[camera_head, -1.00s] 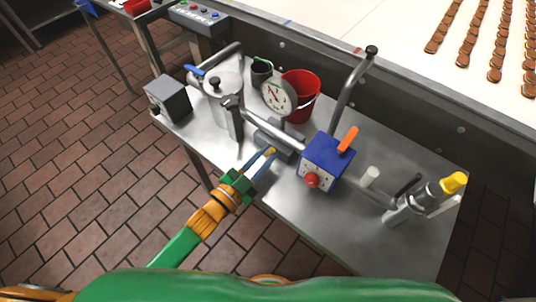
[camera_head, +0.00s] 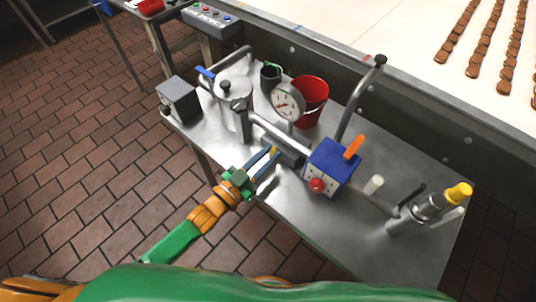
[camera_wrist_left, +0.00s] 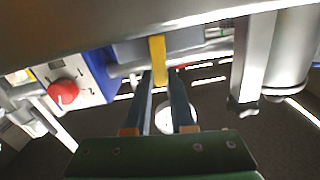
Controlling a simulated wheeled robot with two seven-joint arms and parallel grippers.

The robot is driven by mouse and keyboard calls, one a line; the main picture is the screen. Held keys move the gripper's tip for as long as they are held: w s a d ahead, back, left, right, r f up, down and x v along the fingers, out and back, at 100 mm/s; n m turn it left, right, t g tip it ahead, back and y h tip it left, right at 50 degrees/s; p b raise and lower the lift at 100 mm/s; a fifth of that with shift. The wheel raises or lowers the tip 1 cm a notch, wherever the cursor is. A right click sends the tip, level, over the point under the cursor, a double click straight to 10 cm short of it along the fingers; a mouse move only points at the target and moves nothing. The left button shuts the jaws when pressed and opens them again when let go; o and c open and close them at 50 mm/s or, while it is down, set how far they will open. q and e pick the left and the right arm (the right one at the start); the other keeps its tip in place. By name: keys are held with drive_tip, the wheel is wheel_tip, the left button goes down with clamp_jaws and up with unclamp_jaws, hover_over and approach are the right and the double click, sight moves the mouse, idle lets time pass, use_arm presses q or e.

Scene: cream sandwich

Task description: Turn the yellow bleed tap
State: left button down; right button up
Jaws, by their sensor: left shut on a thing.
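The yellow bleed tap shows as a small yellow tip (camera_head: 275,149) below the grey pipe in the head view. In the left wrist view it is a short upright yellow bar (camera_wrist_left: 157,48) under the pipework. My left gripper (camera_head: 271,155) reaches in from the lower left with its blue-grey fingers at the tap. It also shows in the left wrist view (camera_wrist_left: 162,78), shut on the yellow tap, with the fingers on either side of its lower end. The fingers partly hide the tap in the head view. My right gripper is not in view.
A blue box (camera_head: 332,165) with a red knob and orange lever stands right of the tap. A pressure gauge (camera_head: 288,103), red bucket (camera_head: 310,100) and steel pot (camera_head: 233,95) stand behind. A yellow-capped device (camera_head: 430,205) is far right. The front of the steel table (camera_head: 310,215) is clear.

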use_arm(q)
drive_tip(key=shift+f, duration=0.1)
drive_tip(key=c, duration=0.8)
unclamp_jaws()
drive_tip(key=shift+o, duration=0.2)
drive_tip(key=v, duration=0.7)
